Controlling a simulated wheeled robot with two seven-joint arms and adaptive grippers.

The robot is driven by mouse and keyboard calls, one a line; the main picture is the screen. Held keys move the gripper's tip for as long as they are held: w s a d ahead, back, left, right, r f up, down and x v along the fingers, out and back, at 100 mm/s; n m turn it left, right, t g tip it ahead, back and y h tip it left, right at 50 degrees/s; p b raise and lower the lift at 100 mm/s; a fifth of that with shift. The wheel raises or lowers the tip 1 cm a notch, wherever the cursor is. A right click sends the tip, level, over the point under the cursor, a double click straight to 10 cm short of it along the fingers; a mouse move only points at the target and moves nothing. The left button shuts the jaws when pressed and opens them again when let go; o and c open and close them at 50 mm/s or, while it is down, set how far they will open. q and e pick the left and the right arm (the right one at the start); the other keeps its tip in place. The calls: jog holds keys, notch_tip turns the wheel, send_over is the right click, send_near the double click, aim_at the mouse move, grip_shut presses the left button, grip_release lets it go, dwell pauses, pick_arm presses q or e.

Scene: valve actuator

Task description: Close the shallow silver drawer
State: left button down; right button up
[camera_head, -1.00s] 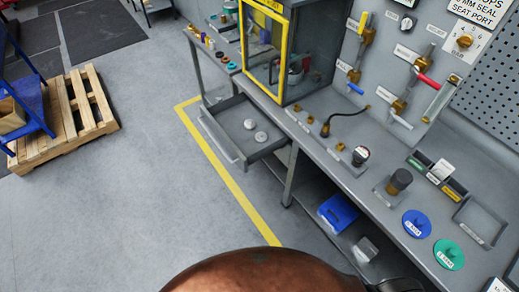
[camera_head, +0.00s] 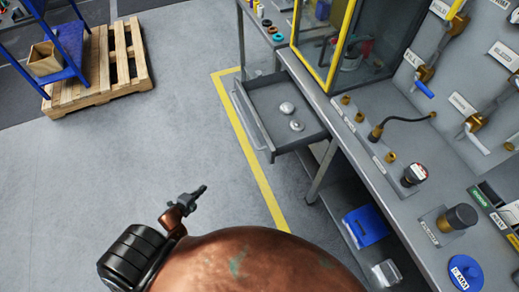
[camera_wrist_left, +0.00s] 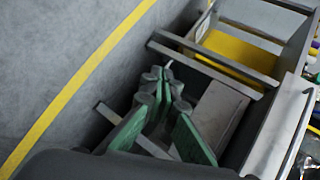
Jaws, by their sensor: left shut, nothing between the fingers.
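The shallow silver drawer (camera_head: 268,109) is pulled out from under the workbench in the head view. Its bar handle (camera_head: 247,117) runs along the front, facing left, and two round silver pieces lie inside. My left gripper (camera_head: 203,188) is below and to the left of the drawer in the head view, apart from it. Its fingers are together, pointing up and right, with nothing held. In the left wrist view its green-padded fingers (camera_wrist_left: 160,76) meet at the tips. I cannot tell which frame parts there belong to the drawer. My right gripper is not in view.
The workbench (camera_head: 345,135) carries a yellow-framed cabinet (camera_head: 338,45), valves and fittings. A blue bin (camera_head: 366,225) sits on the lower shelf. A wooden pallet (camera_head: 120,60) lies at upper left.

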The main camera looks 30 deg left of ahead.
aim_at(263, 143)
pick_arm(q)
jog(key=w+d+r+m+t+h+b, duration=0.2)
jog(key=w+r+m+h+b, duration=0.15)
jog(key=w+r+m, duration=0.4)
jog(key=w+d+r+m+t+h+b, duration=0.2)
jog(key=w+r+m+h+b, duration=0.15)
jog(key=r+m, duration=0.6)
jog(key=d+r+m+g+h+b, duration=0.25)
jog(key=d+r+m+h, duration=0.25)
jog(key=d+r+m, duration=0.4)
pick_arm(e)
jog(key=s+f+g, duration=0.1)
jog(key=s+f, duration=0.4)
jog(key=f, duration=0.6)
pick_arm(q)
jog(key=shift+m+t, duration=0.25)
jog(key=shift+m, duration=0.35)
jog(key=x, duration=0.3)
jog(key=b+x, duration=0.1)
jog(key=x, duration=0.3)
jog(key=a+x, duration=0.1)
jog(key=x, duration=0.3)
jog(key=shift+w+d+r+b, duration=0.15)
jog(key=shift+w+b, duration=0.15)
jog(key=shift+w, duration=0.2)
jog(key=shift+w+d, duration=0.4)
jog(key=shift+w, duration=0.1)
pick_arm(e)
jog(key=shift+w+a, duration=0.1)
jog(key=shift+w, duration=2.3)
